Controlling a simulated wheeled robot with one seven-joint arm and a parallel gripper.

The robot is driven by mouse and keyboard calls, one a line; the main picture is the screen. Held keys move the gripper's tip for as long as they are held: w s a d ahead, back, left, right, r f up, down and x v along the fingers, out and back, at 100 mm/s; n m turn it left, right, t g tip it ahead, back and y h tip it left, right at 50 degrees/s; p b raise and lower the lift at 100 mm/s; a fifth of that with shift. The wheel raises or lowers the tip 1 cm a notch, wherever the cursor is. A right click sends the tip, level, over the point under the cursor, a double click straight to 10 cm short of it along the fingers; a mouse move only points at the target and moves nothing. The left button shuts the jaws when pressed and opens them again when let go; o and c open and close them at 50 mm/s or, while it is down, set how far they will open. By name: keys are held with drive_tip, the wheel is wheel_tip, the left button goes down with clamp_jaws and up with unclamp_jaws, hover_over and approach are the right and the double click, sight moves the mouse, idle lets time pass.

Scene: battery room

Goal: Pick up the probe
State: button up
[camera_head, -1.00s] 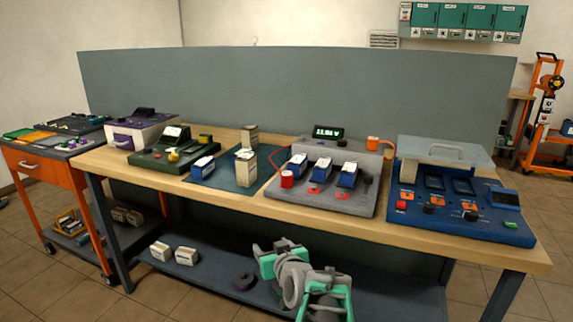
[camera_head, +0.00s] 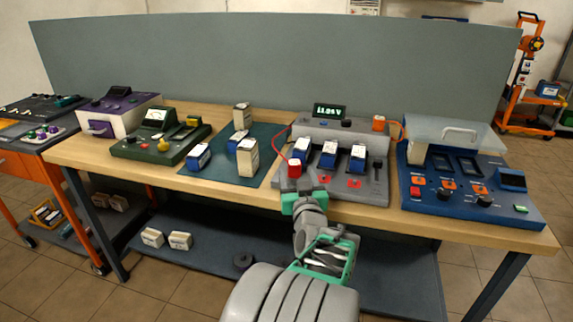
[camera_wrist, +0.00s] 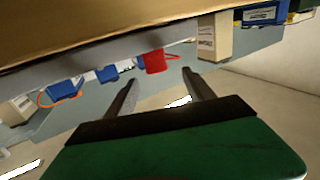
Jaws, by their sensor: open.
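The probe appears to be the red, cylinder-like piece (camera_head: 295,168) with a red cable, at the front left of the grey test station (camera_head: 333,189). It also shows in the wrist view (camera_wrist: 154,62), just beyond and slightly left of the gap between my fingers. My gripper (camera_wrist: 161,77) is open and empty, its two dark fingers apart and pointing toward the red piece, not visibly touching it. In the head view my arm reaches up to the table's front edge below the red piece; the fingertips are hard to make out there.
Blue batteries (camera_head: 329,154) sit in the grey station, right of the red piece. A blue device (camera_head: 463,200) stands at right and a green one (camera_head: 161,145) at left. A beige box (camera_head: 247,158) stands close by on the mat. The wooden table (camera_head: 240,191) has a narrow clear front strip.

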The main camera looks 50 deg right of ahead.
sight(295, 166)
drive_tip(key=x, duration=0.6)
drive_tip(key=shift+s+d+f+p, duration=0.1)
drive_tip(key=shift+s+d+p, duration=0.1)
drive_tip(key=shift+p, duration=0.1)
clamp_jaws()
